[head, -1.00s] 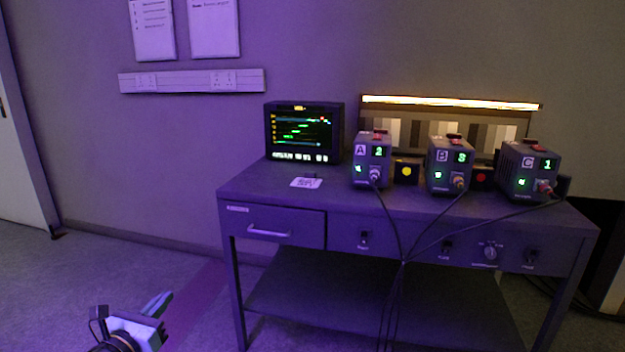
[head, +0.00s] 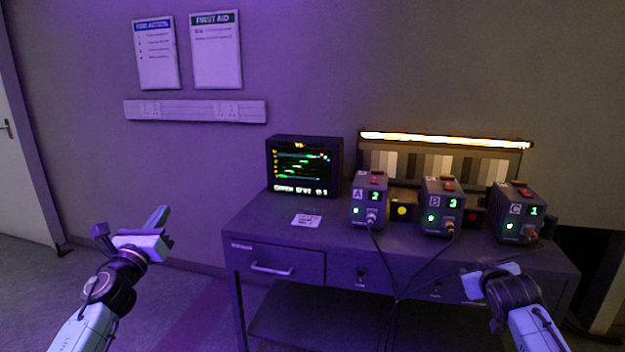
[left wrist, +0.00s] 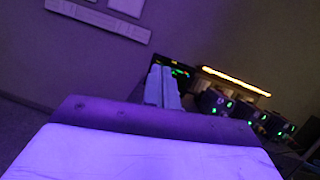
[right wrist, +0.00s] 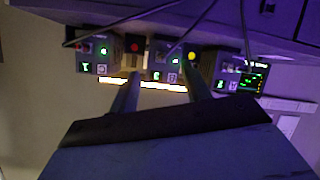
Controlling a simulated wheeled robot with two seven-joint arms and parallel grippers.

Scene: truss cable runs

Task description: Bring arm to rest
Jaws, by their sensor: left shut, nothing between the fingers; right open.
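My left gripper (head: 158,218) is raised in the air left of the desk in the head view. Its fingers (left wrist: 162,86) are together and empty in the left wrist view. My right gripper (head: 478,270) is at the front right of the desk in the head view, in front of its drawer panel. In the right wrist view its two fingers (right wrist: 158,92) stand apart with nothing held between them. That view shows the desk and boxes upside down beyond the fingers.
The desk (head: 262,226) carries a monitor (head: 304,166), box A (head: 369,200), box B (head: 442,206) and box C (head: 517,214). Black cables (head: 398,270) run from the boxes over the desk's front edge. Floor left of the desk is clear.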

